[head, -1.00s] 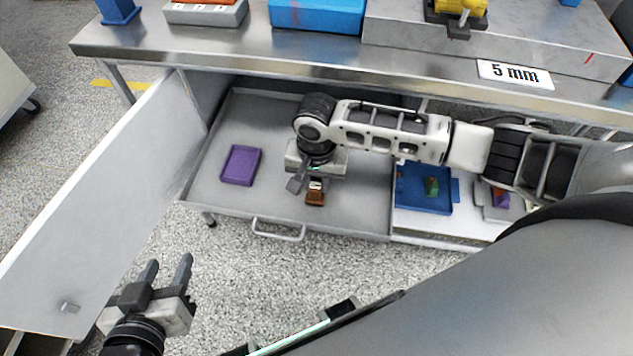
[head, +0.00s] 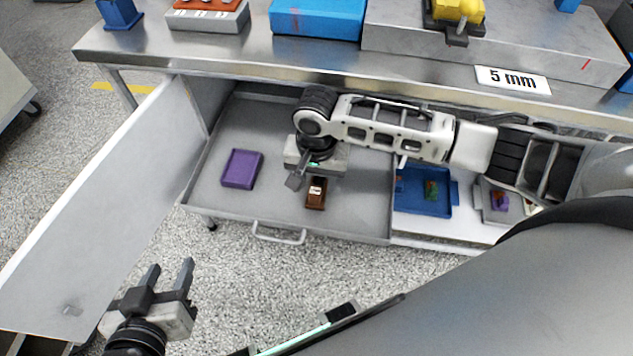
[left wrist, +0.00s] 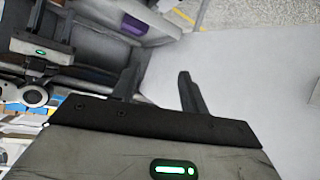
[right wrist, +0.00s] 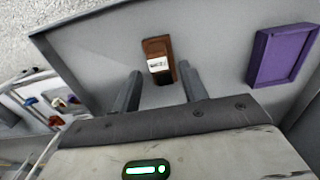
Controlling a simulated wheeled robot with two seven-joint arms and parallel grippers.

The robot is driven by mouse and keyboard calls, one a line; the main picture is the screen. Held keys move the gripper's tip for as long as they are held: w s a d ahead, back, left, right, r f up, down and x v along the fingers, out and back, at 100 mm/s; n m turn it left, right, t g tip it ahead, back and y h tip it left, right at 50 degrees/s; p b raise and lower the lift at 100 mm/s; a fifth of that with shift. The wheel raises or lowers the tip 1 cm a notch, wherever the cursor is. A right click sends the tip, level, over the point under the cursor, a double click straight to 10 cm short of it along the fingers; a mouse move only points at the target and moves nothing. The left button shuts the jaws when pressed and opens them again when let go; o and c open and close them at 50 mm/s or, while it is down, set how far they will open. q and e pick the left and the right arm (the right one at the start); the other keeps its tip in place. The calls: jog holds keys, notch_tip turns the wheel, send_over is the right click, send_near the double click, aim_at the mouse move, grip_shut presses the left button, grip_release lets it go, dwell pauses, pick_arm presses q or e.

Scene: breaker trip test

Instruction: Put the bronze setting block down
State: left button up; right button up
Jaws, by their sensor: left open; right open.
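The bronze setting block (head: 316,194) is a small brown block with a white label. It lies on the floor of the open grey drawer (head: 345,218), near its front edge. In the right wrist view the block (right wrist: 158,58) lies just beyond and between the spread fingertips. My right gripper (head: 305,184) is open over the drawer, beside the block; in the right wrist view its fingers (right wrist: 160,80) look clear of it. My left gripper (head: 172,272) is open and empty, low in front of the drawer, at the lower left.
A purple block (head: 242,169) lies in the drawer left of the bronze one. A blue tray (head: 418,204) with small items sits to the right of the drawer. An open grey door panel (head: 95,190) stands at the left. The workbench (head: 420,72) overhangs behind.

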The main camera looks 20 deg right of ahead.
aim_at(316, 186)
notch_tip(316, 186, up, 9)
jog(key=p, duration=0.2)
jog(key=s+a+f+n+t+y, duration=0.2)
jog(key=s+a+n+t+y, duration=0.1)
jog(key=a, duration=0.3)
jog(key=s+a+f+n+t+y, duration=0.2)
jog(key=s+a+n+y, duration=0.1)
jog(key=a+y, duration=0.15)
pick_arm(q)
jog(key=shift+w+r, duration=0.1)
jog(key=shift+r, duration=0.35)
pick_arm(e)
jog(key=s+d+r+n+t+h, duration=0.2)
jog(key=s+d+t+h, duration=0.1)
jog(key=d+t, duration=0.3)
jog(key=shift+s+d+n+h, duration=0.35)
jog(key=shift+s+d, duration=0.35)
jog(key=shift+d, duration=0.15)
pick_arm(q)
jog(key=shift+a+r+g+p, duration=0.3)
jog(key=shift+r+p, duration=0.35)
jog(key=shift+p, duration=1.35)
pick_arm(e)
jog(key=shift+d+r, duration=0.2)
jog(key=shift+r, duration=0.45)
